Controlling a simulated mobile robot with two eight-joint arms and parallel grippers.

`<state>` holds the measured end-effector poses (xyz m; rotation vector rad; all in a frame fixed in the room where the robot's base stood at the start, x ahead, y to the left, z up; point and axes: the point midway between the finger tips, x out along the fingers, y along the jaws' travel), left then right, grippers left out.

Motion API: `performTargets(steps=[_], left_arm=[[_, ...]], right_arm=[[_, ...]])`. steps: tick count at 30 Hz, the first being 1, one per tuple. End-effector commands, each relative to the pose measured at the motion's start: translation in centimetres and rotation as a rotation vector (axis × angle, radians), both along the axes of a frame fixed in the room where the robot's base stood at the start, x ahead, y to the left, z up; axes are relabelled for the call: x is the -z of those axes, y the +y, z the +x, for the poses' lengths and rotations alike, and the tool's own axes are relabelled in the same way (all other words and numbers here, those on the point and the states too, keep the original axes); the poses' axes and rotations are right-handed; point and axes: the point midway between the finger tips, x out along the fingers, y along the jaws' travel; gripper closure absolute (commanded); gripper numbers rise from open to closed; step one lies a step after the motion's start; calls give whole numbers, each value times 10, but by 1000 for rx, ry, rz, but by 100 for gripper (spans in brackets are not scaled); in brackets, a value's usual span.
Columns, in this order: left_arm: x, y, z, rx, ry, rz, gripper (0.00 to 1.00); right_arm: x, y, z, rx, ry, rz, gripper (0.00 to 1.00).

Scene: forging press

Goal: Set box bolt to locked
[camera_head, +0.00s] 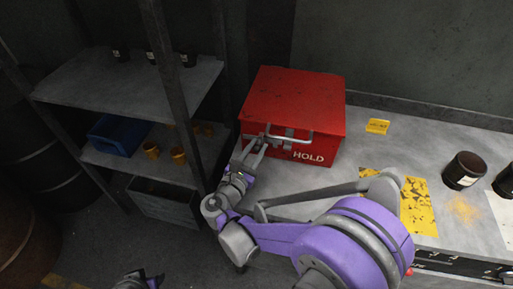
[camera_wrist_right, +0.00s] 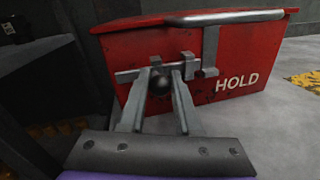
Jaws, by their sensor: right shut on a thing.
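The red box (camera_head: 290,105) marked HOLD stands on the grey bench at the back, with its lid down. The box bolt (camera_wrist_right: 128,75) is a grey metal bar lying across the box front, with a dark round knob (camera_wrist_right: 158,83). My right gripper (camera_head: 261,140) is at the left part of the box front. In the wrist view its two fingers (camera_wrist_right: 160,88) are on either side of the knob, shut on it. The fingers partly hide the bar, and I cannot tell how far it reaches through its brackets. A small part of my left arm shows at the bottom left; its fingers are not clear.
A grey handle (camera_wrist_right: 225,17) runs along the box's upper front edge, with a strap hanging down. A shelf rack (camera_head: 130,90) with a blue bin (camera_head: 118,137) stands left.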

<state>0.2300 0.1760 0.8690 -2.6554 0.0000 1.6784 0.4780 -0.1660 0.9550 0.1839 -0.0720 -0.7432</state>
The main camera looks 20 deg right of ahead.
Motion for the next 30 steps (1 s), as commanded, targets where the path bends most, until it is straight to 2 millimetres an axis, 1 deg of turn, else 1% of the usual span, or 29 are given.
performTargets(steps=[9,11,15,18,25,26,27,30], left_arm=[[0,0,0,0,0,0,62],[1,0,0,0,0,0,62],[4,0,-1,0,2,0,62],[5,0,-1,0,2,0,62],[5,0,-1,0,2,0,62],[5,0,-1,0,2,0,62],[5,0,-1,0,2,0,62],[5,0,-1,0,2,0,62]], right_arm=[[0,-2,-1,0,1,1,100],[0,-6,-4,1,0,0,100],[1,-26,-16,7,0,0,100],[1,-36,-22,9,0,0,100],[0,-36,-22,10,-1,-1,100],[0,-36,-22,10,-1,-1,65],[0,-36,-22,11,-1,-1,57],[0,-35,-21,8,-1,-1,56]])
